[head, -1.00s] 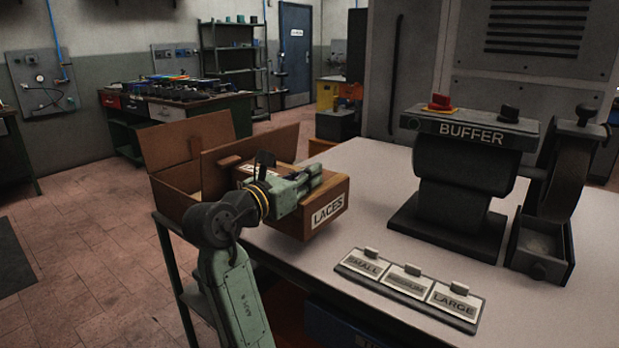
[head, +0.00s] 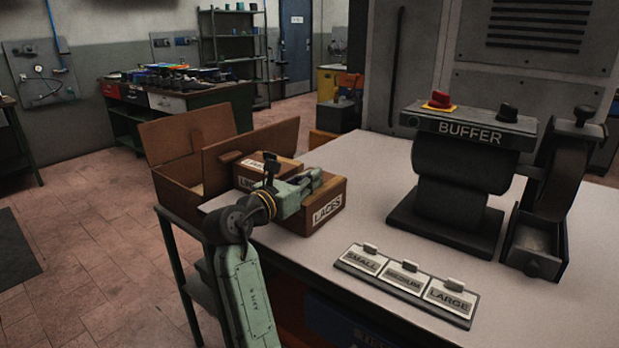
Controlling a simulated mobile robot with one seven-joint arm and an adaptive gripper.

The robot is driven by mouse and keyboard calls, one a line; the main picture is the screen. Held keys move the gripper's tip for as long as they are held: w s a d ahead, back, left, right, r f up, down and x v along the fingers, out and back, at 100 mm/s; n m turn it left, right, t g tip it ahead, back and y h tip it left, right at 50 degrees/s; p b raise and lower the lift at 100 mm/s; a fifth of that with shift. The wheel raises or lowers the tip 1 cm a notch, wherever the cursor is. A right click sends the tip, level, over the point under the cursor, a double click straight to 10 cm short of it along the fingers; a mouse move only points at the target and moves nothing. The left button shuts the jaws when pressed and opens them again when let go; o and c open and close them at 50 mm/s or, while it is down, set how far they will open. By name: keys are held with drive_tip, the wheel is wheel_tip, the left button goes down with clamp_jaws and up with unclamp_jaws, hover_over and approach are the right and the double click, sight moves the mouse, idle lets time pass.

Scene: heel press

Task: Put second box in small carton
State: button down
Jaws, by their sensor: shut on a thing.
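A brown box marked LACES (head: 328,212) sits on the near left part of the grey table. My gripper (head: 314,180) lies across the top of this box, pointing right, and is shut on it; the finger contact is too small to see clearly. A second brown box with white labels (head: 283,164) shows behind my wrist, beside the carton, partly hidden. An open brown carton (head: 178,182) with raised flaps stands at the left end of the table. Its inside is mostly hidden. Three plates marked SMALL, MEDIUM and LARGE (head: 405,281) lie on the table front.
A dark BUFFER machine (head: 462,165) with a wheel stands at the right of the table (head: 365,165). A grey cabinet (head: 430,60) rises behind it. A green workbench (head: 165,115) stands far left. The table between box and machine is clear.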

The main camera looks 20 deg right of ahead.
drive_tip(key=c, duration=1.7)
unclamp_jaws()
drive_tip(key=shift+f, duration=0.1)
drive_tip(key=shift+s+a, duration=0.1)
drive_tip(key=shift+a, duration=0.1)
drive_tip(key=b+v, duration=0.2)
drive_tip(key=v, duration=0.9)
drive_tip(key=shift+s+a+b, duration=0.25)
drive_tip(key=shift+b, duration=0.15)
